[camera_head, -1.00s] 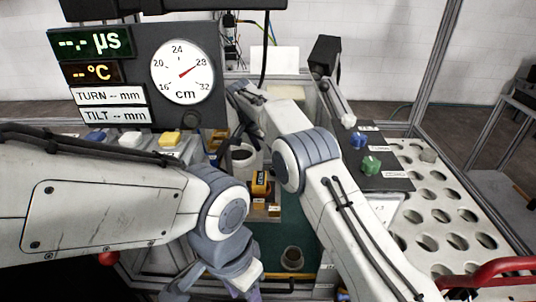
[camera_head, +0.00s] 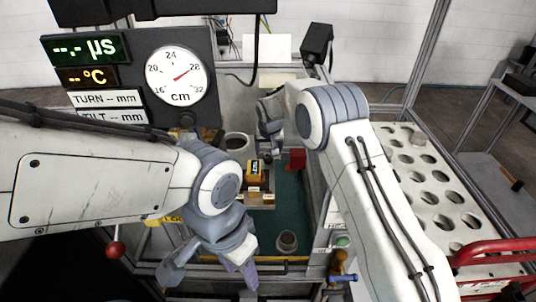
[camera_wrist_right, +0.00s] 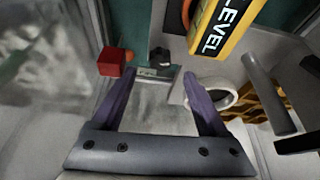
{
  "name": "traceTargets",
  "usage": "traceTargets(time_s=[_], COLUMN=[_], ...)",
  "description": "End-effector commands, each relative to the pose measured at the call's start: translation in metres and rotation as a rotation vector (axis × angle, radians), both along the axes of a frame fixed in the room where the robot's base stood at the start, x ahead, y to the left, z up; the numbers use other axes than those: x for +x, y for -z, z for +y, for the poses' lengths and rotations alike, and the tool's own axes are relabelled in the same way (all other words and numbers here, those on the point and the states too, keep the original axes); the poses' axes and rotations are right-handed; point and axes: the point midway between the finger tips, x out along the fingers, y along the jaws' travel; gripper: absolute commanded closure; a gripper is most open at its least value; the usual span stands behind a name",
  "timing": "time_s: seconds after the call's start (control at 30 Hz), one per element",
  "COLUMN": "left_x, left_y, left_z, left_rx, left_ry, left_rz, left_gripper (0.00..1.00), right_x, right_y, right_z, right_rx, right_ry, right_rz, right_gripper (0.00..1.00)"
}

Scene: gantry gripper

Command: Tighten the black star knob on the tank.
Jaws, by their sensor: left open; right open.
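In the right wrist view a small dark lobed knob (camera_wrist_right: 159,56), probably the black star knob, stands above a small label on a grey edge. It lies between and beyond the fingertips of my right gripper (camera_wrist_right: 158,66), which is open and empty. In the head view the right gripper (camera_head: 269,122) is near the middle, behind the yellow level, and I cannot make out the star knob there. My left gripper (camera_head: 210,276) is open and empty at the lower middle, pointing down. I cannot tell which surface is the tank.
A red block (camera_head: 297,159) is just right of the yellow level (camera_head: 253,178). A grey ring-shaped part (camera_head: 287,240) sits on the green floor (camera_head: 290,205). The gauge panel (camera_head: 130,70) is at left, a perforated rack (camera_head: 425,190) at right.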

Motion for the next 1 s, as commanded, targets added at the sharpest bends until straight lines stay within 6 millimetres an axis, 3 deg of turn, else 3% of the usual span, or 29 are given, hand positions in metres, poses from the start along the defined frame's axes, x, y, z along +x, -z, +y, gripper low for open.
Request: traceTargets(time_s=[0.1,0.3,0.67,0.77,0.87,0.9,1.0], left_x=[0.0,0.0,0.0,0.0,0.0,0.0,0.0], left_y=[-0.006,-0.009,-0.009,-0.009,-0.009,-0.009,-0.008], left_z=[0.0,0.0,0.0,0.0,0.0,0.0,0.0], left_rx=[0.0,0.0,0.0,0.0,0.0,0.0,0.0], left_ry=[0.0,0.0,0.0,0.0,0.0,0.0,0.0], left_rz=[0.0,0.0,0.0,0.0,0.0,0.0,0.0], left_gripper=[0.5,0.5,0.5,0.5,0.5,0.5,0.5], right_x=[0.009,0.018,0.02,0.02,0.02,0.02,0.02], right_y=[0.02,0.041,0.047,0.047,0.047,0.047,0.047], right_z=[0.0,0.001,0.001,0.001,0.001,0.001,0.001], right_rx=[-0.001,-0.001,0.0,0.0,-0.001,-0.001,0.0], right_ry=[0.0,0.001,0.001,0.001,0.001,0.001,0.008], right_rz=[0.002,0.0,-0.001,-0.001,0.0,0.0,0.0], right_gripper=[0.23,0.23,0.23,0.54,0.92,1.0,1.0])
